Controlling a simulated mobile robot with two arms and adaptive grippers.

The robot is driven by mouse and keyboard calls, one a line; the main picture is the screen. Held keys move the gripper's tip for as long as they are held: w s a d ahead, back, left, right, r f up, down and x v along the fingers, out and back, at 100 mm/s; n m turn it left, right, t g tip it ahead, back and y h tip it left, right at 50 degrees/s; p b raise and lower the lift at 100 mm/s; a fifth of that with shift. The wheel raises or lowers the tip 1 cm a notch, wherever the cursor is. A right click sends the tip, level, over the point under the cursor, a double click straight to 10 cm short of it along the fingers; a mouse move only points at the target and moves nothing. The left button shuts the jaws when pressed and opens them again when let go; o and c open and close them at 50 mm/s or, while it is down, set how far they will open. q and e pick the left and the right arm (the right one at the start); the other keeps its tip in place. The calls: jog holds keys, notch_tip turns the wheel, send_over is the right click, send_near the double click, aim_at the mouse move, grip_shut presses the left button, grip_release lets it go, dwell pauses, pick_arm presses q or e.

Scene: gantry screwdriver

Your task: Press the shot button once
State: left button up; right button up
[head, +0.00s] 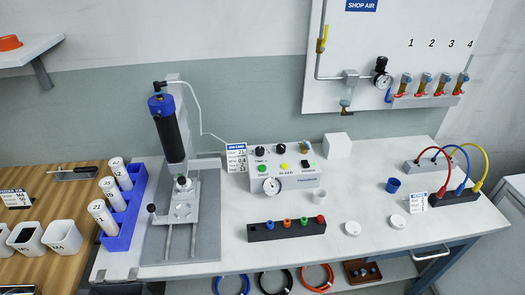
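The lettering beside the buttons is too small to read, so I cannot tell which is the shot button. Neither of my grippers can be made out in the head view.
A gantry with a dark cylinder (169,135) stands left of the box, beside a blue rack (124,215) of white tubes. A dark block with coloured knobs (290,229) lies in front of the box. A white cube (337,147) is at right.

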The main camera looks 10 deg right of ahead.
jog(key=shift+c, duration=0.2)
grip_shut()
dwell(0.3)
dwell(1.2)
